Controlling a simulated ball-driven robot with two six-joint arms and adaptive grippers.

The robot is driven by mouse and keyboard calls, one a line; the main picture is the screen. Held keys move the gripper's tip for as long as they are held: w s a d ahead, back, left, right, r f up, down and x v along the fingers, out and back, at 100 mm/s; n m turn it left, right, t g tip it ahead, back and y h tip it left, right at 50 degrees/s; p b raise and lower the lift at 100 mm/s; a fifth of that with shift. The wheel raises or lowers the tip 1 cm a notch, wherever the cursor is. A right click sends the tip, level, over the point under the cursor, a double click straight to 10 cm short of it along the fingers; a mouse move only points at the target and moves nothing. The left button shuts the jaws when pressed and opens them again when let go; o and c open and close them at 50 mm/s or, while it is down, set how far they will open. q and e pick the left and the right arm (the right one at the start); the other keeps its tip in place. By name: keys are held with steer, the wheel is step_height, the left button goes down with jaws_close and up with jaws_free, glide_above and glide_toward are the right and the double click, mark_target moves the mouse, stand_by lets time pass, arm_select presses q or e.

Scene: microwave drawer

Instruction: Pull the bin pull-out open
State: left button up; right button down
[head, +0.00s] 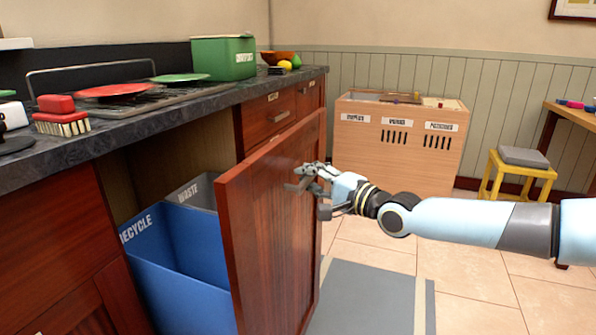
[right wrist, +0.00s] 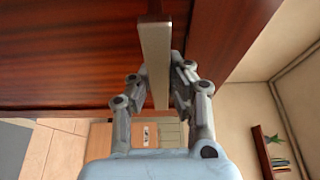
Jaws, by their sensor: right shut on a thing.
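The bin pull-out's red-brown wooden front (head: 262,235) stands well out from the cabinet in the head view. Behind it are a blue bin marked RECYCLE (head: 175,275) and a grey bin marked WASTE (head: 196,190). My right gripper (head: 302,180) is at the outer face of the front, near its upper part. In the right wrist view the flat metal handle (right wrist: 155,45) runs between the two fingers, and the gripper is shut on it. In the head view the handle is mostly hidden by the fingers. My left gripper is not in view.
The dark counter (head: 150,118) above carries a green box (head: 222,60), plates and a red brush (head: 60,118). A wooden sorting cabinet (head: 395,150) and a yellow stool (head: 520,172) stand at the back. A grey mat (head: 370,300) lies on the tiled floor before the pull-out.

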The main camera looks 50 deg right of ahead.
steer(key=s, duration=0.1)
steer(key=s+d+p, duration=0.1)
steer(key=s, duration=0.1)
steer(key=s+d, duration=0.1)
steer(key=s, duration=0.1)
steer(key=shift+s+f, duration=0.15)
steer(key=shift+f, duration=0.05)
steer(key=c, duration=1.2)
jaws_free()
steer(key=shift+c, duration=0.2)
steer(key=shift+r+p, duration=0.1)
steer(key=shift+p, duration=0.2)
steer(key=s, duration=1.2)
steer(key=shift+w, duration=0.1)
